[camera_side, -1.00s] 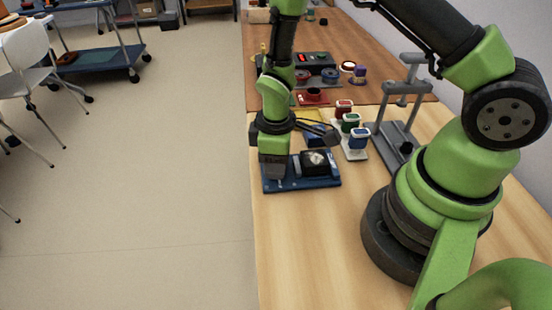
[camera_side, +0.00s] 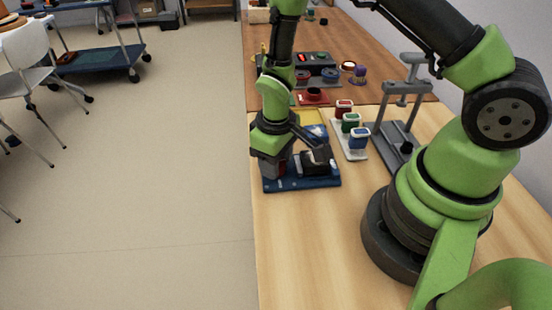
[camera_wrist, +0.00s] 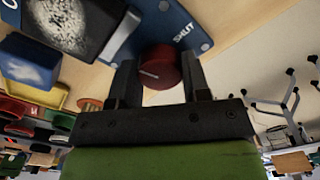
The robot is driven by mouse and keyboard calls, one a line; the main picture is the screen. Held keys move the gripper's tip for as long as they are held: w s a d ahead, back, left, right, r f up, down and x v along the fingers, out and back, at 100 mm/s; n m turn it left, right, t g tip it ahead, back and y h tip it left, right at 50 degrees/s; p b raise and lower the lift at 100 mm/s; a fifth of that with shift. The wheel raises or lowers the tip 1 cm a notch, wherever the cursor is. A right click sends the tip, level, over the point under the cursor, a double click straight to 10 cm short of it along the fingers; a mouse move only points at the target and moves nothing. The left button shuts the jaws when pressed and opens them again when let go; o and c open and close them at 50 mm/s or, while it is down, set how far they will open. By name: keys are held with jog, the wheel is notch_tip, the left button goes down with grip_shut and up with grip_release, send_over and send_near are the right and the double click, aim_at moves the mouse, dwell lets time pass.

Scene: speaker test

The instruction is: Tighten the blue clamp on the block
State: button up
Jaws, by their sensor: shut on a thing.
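The blue clamp has a flat blue base (camera_side: 300,184) near the table's left edge, and it also shows in the wrist view (camera_wrist: 165,20). It carries a dark block (camera_side: 318,168), whose speckled white patch shows in the wrist view (camera_wrist: 68,20). A red round knob (camera_wrist: 160,68) with a pale line stands at the base's end, beside the word SHUT. My gripper (camera_wrist: 161,82) is shut on the knob, one finger on each side. In the side view my gripper (camera_side: 271,166) is tilted over the base's left end and hides most of the knob.
A yellow tray (camera_side: 309,116) with a blue piece lies just behind the clamp. A white rack (camera_side: 348,142) with red, green and blue pots stands to its right, then a grey press stand (camera_side: 398,135). The front of the table is clear.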

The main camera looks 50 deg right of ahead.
jog(key=shift+m, duration=1.1)
jog(key=o, duration=0.9)
jog(key=shift+o, duration=0.2)
